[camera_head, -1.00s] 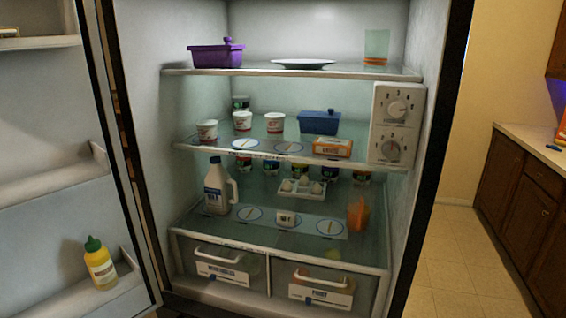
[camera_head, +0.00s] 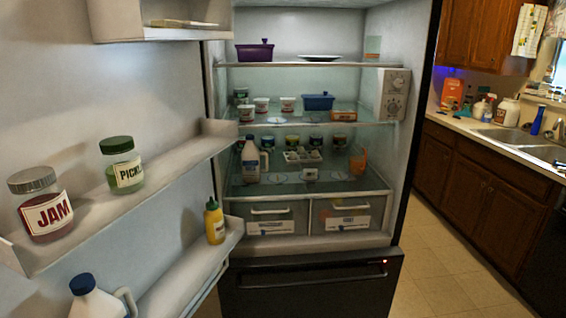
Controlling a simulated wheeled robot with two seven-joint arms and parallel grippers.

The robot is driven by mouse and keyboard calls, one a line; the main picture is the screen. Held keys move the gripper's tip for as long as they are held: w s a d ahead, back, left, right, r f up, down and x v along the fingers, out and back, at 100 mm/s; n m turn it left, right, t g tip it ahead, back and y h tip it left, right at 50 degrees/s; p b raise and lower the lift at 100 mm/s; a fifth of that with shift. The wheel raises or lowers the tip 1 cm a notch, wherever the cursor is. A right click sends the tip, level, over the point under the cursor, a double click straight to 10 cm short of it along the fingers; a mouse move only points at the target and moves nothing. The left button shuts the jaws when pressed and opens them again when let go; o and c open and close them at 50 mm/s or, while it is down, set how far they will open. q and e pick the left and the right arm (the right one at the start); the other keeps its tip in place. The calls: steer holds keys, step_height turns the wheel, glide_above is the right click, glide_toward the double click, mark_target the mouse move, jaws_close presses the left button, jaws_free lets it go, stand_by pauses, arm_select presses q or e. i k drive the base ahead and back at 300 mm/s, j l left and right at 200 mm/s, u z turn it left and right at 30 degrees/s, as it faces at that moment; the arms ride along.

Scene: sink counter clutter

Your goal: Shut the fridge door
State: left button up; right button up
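The fridge (camera_head: 418,120) stands open in front of me, its shelves and drawers in plain view. Its door (camera_head: 70,110) is swung wide open and fills the left of the picture, with its inner side facing me. The door shelves hold a jam jar (camera_head: 44,205), a pickle jar (camera_head: 121,166), a yellow bottle with a green cap (camera_head: 214,222) and a white jug with a blue cap (camera_head: 95,298). The door's outer side and handle are hidden. Neither of my grippers shows in the view.
Inside the fridge are a purple dish (camera_head: 254,52), a blue dish (camera_head: 318,102), a milk jug (camera_head: 251,160) and cups. A dark freezer drawer (camera_head: 310,285) below looks shut. Clear floor (camera_head: 440,260) lies to the right, before brown cabinets (camera_head: 480,165) and a sink (camera_head: 510,137).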

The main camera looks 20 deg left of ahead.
mark_target(75, 75)
steer(key=k+j+z, duration=0.15)
steer(key=k+j, duration=0.2)
steer(key=j, duration=0.35)
steer(key=k+j+z, duration=0.2)
steer(key=k+j, duration=0.2)
steer(key=j, duration=0.25)
steer(key=k+j+z, duration=0.15)
steer(key=k+j, duration=0.3)
steer(key=j+z, duration=0.3)
steer(key=j, duration=1.9)
steer(key=k, duration=0.05)
